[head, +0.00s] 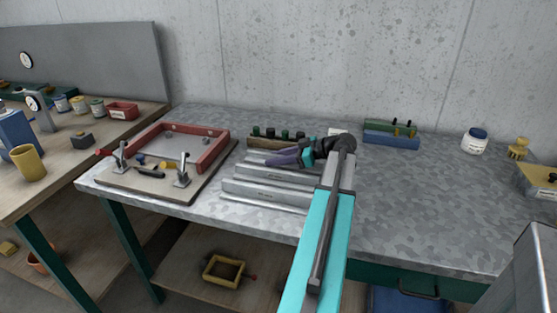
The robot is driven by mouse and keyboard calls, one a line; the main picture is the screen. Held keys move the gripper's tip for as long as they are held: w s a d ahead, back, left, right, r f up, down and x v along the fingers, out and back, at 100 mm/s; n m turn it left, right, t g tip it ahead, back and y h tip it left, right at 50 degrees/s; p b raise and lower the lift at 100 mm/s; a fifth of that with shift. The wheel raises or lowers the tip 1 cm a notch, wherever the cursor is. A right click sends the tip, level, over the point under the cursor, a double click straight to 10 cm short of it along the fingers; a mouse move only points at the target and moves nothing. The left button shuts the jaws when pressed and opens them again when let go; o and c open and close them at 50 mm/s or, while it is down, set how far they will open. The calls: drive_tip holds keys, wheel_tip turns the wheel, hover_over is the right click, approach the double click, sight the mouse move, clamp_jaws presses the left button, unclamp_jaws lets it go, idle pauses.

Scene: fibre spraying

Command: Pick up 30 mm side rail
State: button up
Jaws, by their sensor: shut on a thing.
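Several long grey metal side rails lie side by side on the grey workbench, left of my arm. Small markings on the rails are too small to read. My gripper (272,161) reaches in from the right, low over the farthest rail, and is shut on a rail, seemingly this one. The fingertips and grip are too small to see clearly. The held rail appears still down among the others. My forearm hides the rails' right ends.
A red frame (213,153) on a board with clamps stands left. Behind the rails is a wooden block (262,143) with dark-topped pieces. A blue holder (390,138) and a white jar (475,141) stand at back right. The bench's right middle is clear.

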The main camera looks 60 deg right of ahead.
wheel_tip(320, 180, up, 10)
drive_tip(key=shift+b, duration=0.45)
drive_tip(key=shift+f, duration=0.1)
idle(0.5)
